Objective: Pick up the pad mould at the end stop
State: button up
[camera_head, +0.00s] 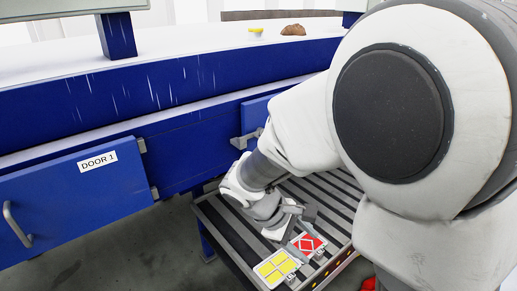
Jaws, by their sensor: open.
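A flat white plate with a yellow four-part face, perhaps a pad mould (276,268), lies at the near end of the roller conveyor (225,232). Just behind it and to its right lies a similar plate with a red patterned face (307,243). I cannot tell for certain which of them is at the end stop. My gripper (294,226) is open, low over the conveyor, just behind and left of the red plate. Its fingertips are small and partly hidden by my wrist, so I cannot tell whether they touch a plate.
A blue machine (200,82) with a panel labelled DOOR 1 (98,160) and a handle stands behind and left of the conveyor. A yellow-topped item (256,33) and a brown lump (293,30) sit on top. My arm hides the right side. Open floor shows at lower left.

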jog(key=w+a+f+n+t+h+b, duration=0.1)
jog(key=w+a+f+n+h+b, duration=0.15)
jog(key=f, duration=0.55)
jog(key=w+a+f+n+t+h+b, duration=0.1)
jog(key=w+a+f+n+b, duration=0.2)
jog(key=f, duration=0.5)
jog(key=n+t+b, duration=0.5)
jog(key=n, duration=0.4)
send_near(289, 277)
jog(key=shift+h, duration=0.25)
jog(key=b+x, duration=0.2)
jog(key=x, duration=0.2)
jog(key=shift+w+d+f+b, duration=0.1)
jog(key=shift+d+f+b, duration=0.2)
jog(key=shift+f+b, duration=0.1)
jog(key=shift+b+x, duration=1.1)
jog(key=shift+x, duration=1.95)
jog(key=shift+w+a, duration=0.1)
jog(key=shift+w, duration=0.05)
grip_shut()
jog(key=shift+r, duration=0.1)
